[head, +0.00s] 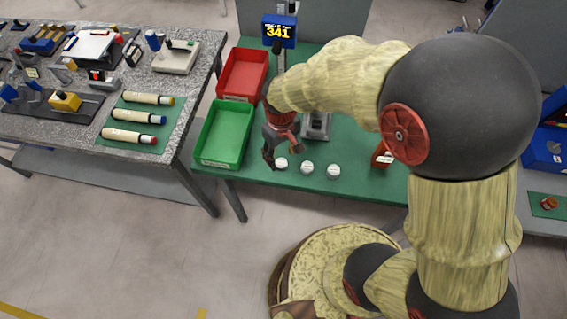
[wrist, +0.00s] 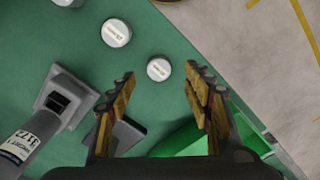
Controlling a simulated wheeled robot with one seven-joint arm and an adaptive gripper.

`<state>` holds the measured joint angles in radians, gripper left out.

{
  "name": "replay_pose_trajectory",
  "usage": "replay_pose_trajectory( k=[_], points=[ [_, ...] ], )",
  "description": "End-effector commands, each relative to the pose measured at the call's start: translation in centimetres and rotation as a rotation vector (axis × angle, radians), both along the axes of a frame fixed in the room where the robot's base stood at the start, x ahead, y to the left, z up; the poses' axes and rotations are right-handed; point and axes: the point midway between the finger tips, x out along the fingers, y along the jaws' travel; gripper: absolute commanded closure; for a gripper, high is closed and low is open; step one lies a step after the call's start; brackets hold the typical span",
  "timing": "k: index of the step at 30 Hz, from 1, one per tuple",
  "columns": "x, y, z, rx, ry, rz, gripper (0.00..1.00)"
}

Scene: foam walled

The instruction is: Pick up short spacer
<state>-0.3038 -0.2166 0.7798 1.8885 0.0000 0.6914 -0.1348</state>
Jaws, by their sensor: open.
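Three white round spacers stand in a row near the front edge of the green table: a left one (head: 281,163), a middle one (head: 307,168) and a right one (head: 333,171). I cannot tell from their labels or heights which is the short spacer. My gripper (head: 282,156) is open and empty, pointing down over the left spacer. In the wrist view my gripper (wrist: 160,73) has the smallest-looking spacer (wrist: 158,69) between its fingertips in the picture, with no visible contact. A larger-looking spacer (wrist: 116,32) lies beyond it, and another is cut off at the top edge.
A green tray (head: 226,134) and a red tray (head: 243,73) lie left of my gripper. A grey instrument (head: 316,126) stands behind the spacers, below a display reading 341 (head: 279,31). A red block (head: 381,155) stands to the right. Bare green table surrounds the spacers.

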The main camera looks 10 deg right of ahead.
Motion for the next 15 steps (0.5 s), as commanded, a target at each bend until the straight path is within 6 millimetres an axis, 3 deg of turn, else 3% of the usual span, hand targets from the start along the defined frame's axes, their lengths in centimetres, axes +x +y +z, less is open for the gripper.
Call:
replay_pose_trajectory(
  k=[15],
  points=[
    [0.5, 0.0, -5.3, 0.001, -0.002, -0.001, 0.5]
  ],
)
